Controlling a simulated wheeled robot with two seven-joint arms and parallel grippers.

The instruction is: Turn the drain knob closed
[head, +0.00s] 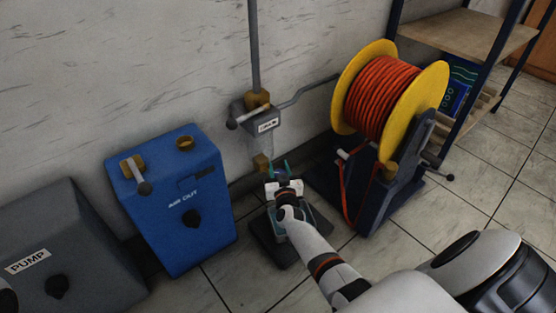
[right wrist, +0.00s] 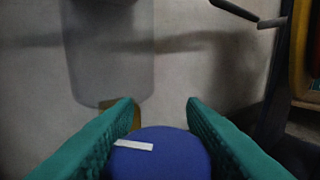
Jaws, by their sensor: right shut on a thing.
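A blue round knob with a white bar mark, which I take for the drain knob (right wrist: 165,155), shows in the right wrist view between my green fingers. My right gripper (right wrist: 160,105) is shut on it, one finger at each side. In the head view my right gripper (head: 279,169) is low by the wall, just below and right of the brass fitting (head: 262,162) under the clear filter bowl (head: 263,143). The bowl (right wrist: 110,50) also shows behind the fingers in the right wrist view. The knob cannot be made out in the head view. My left gripper is not in view.
A hose reel (head: 400,95) with orange hose stands close on the right. A blue air box (head: 185,215) and a grey pump (head: 65,245) stand to the left. A valve lever (head: 245,117) sticks out above the bowl. A dark base (head: 265,243) lies beneath my right arm.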

